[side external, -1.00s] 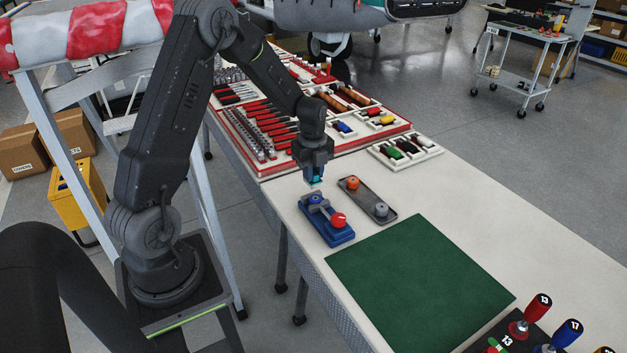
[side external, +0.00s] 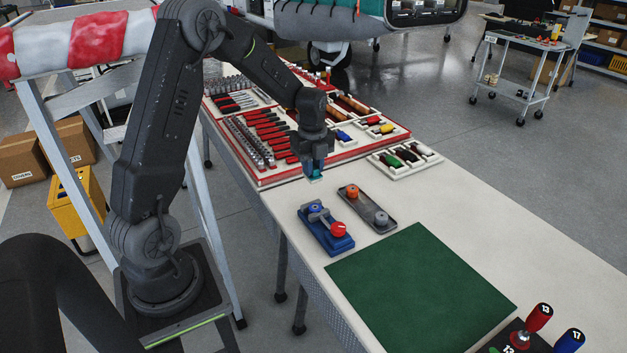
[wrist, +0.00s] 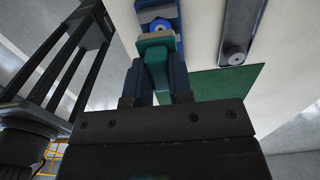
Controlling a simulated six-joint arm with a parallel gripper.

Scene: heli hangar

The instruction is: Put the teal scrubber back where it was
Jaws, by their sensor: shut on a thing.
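The teal scrubber (side external: 315,178) is in my gripper (side external: 314,173). In the side view it is a small teal patch under the jaws, mostly hidden by them. In the wrist view the teal scrubber (wrist: 156,64) sits between the two blue-grey fingers of my gripper (wrist: 157,78), with a pale tan-topped end pointing away. My gripper is shut on it and holds it above the white bench (side external: 450,195), behind the blue fixture (side external: 335,243) and clear of it.
The blue fixture carries a blue knob and a red knob (side external: 338,229). Beside it lies a grey tray (side external: 368,209) with an orange and a grey knob. A red-edged tool tray (side external: 375,148) lies behind. A green mat (side external: 420,285) is in front. Bare bench lies to the right.

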